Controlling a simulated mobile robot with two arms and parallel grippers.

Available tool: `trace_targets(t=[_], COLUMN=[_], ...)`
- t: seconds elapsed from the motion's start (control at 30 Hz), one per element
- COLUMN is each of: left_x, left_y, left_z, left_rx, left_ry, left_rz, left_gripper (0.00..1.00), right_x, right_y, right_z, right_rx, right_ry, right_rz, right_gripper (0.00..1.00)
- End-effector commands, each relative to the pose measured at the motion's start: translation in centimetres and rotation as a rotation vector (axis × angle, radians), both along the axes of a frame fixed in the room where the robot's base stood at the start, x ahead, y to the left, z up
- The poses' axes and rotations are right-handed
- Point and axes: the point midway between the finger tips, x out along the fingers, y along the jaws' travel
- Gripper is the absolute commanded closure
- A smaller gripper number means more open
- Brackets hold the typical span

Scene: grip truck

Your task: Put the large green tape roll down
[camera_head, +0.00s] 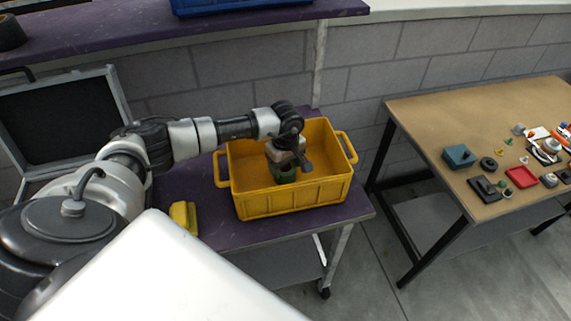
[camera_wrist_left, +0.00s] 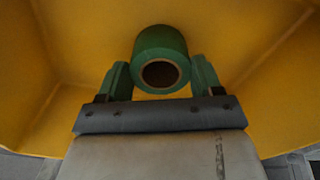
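The large green tape roll (camera_head: 284,174) is inside the yellow bin (camera_head: 295,203) on the purple-topped table. My left gripper (camera_head: 285,166) reaches down into the bin from above. In the left wrist view the roll (camera_wrist_left: 160,45) sits between the two green fingers (camera_wrist_left: 162,80), which appear to touch its sides, with its dark core facing the camera. The bin's yellow walls (camera_wrist_left: 270,40) surround it. Whether the roll touches the bin floor cannot be told. My right gripper is out of view.
A small yellow object (camera_head: 184,216) lies left of the bin on the purple table (camera_head: 230,231). A wooden table (camera_head: 430,115) with several small parts stands at right. A purple shelf (camera_head: 120,30) runs behind, and a black-panelled case (camera_head: 62,118) stands at left.

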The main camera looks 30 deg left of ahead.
Motion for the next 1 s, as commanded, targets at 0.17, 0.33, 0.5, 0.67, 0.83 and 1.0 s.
trace_targets(t=[0.17,0.33,0.5,0.67,0.83,1.0], left_x=[0.0,0.0,0.0,0.1,0.1,0.1], left_y=[0.0,0.0,0.0,0.0,0.0,0.0], left_z=[0.0,0.0,0.5,2.7,6.5,9.8], left_rx=[0.0,0.0,0.0,0.0,0.0,0.0], left_ry=[0.001,0.001,0.001,-0.005,-0.006,-0.004], left_rz=[0.0,0.0,0.0,-0.002,-0.001,-0.001], left_gripper=[0.1,0.1,0.1,0.1,0.1,0.1], right_x=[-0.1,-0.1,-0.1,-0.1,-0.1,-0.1], right_y=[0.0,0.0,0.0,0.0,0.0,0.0], right_z=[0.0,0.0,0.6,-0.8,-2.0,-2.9], right_rx=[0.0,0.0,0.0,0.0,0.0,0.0], right_ry=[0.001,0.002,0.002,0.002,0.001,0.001], right_rz=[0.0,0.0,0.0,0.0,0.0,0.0], right_gripper=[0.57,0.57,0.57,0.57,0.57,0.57])
